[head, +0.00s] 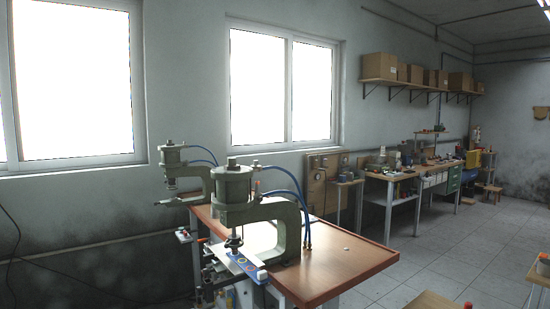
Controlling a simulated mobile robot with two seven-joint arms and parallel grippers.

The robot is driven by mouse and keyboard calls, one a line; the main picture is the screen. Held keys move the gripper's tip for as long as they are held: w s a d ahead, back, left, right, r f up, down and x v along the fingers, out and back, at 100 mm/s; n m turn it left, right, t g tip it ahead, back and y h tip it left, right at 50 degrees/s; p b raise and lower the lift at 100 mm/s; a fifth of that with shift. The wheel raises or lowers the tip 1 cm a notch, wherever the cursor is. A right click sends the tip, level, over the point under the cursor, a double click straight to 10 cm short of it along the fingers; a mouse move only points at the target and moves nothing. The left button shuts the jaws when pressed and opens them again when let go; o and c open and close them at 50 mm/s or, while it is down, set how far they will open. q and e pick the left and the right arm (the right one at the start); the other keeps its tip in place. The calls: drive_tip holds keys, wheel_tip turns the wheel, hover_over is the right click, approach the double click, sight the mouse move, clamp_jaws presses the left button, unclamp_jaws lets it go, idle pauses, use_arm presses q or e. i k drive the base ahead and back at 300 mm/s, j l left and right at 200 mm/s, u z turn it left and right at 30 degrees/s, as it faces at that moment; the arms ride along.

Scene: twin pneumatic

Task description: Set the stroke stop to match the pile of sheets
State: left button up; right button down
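Two green pneumatic presses stand at the wooden table's left side. The nearer press (289,222) has a C-shaped frame, an upright cylinder (233,188) and blue hoses. The farther press (172,160) is partly hidden behind it. Below the nearer ram lies a blue strip (243,264) with coloured rings, with a pale flat piece beside it. I cannot tell whether these are the pile of sheets. The stroke stop is too small to make out for certain. Neither of my grippers is in view.
The brown table (345,262) is mostly bare to the right of the presses. A cluttered workbench (390,174) runs along the back wall, under a shelf of cardboard boxes (380,66). Tiled floor (450,235) lies open at right. Another wooden surface (430,301) shows at the bottom right.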

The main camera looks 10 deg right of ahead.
sight(231, 162)
drive_tip(key=i+j+z, duration=0.65)
drive_tip(key=j+z, duration=0.25)
drive_tip(key=l, duration=0.1)
